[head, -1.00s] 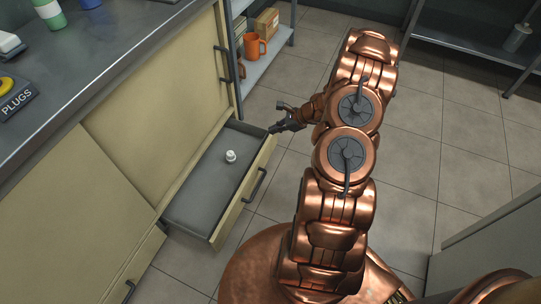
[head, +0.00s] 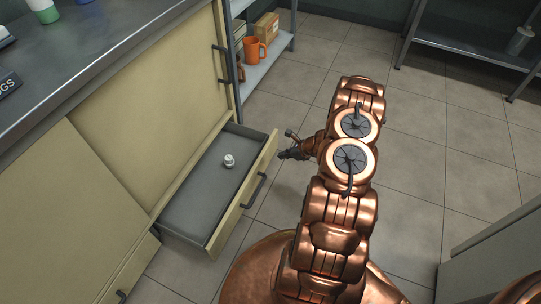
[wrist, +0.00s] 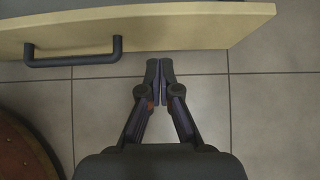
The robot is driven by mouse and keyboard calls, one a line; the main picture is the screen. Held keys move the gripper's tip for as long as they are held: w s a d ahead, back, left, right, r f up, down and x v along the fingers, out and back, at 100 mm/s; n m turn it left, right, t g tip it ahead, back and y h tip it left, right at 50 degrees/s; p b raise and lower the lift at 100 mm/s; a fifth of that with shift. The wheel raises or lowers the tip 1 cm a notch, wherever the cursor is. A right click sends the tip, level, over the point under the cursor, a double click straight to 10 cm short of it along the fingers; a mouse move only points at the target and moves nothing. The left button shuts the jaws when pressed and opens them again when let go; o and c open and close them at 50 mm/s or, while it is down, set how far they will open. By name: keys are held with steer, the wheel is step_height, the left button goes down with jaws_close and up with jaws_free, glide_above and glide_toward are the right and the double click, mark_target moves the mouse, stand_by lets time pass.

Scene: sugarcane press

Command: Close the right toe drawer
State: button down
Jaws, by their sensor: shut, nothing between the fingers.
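The right toe drawer (head: 201,193) stands pulled out from the base of the cream cabinet. Its front panel (head: 232,214) bears a dark bar handle (head: 254,190). A small white object (head: 229,161) lies inside on the drawer's grey floor. My gripper (head: 281,155) is shut and empty, just off the far end of the drawer front, apart from it in the head view. In the wrist view the drawer front (wrist: 190,29) and handle (wrist: 74,52) show above my shut fingertips (wrist: 159,64). The fingers point toward the panel, right of the handle.
The worktop (head: 75,50) runs along the left. Another toe drawer (head: 142,262) sits at the lower left and looks shut. A shelf with an orange mug (head: 255,50) stands beyond the cabinet. Tiled floor (head: 413,180) is clear on the right, up to a grey unit (head: 495,255).

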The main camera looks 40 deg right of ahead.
mark_target(265, 155)
steer(key=shift+w+a+f+b, duration=0.35)
steer(key=shift+w+a, duration=0.2)
steer(key=shift+w, duration=0.3)
steer(key=shift+w+a+f+b, duration=0.3)
steer(key=shift+w+a, duration=0.2)
steer(key=shift+w, duration=0.4)
steer(key=shift+w+a+f+b, duration=0.3)
steer(key=shift+w+a, duration=0.25)
steer(key=shift+w, duration=0.3)
steer(key=shift+w, duration=0.1)
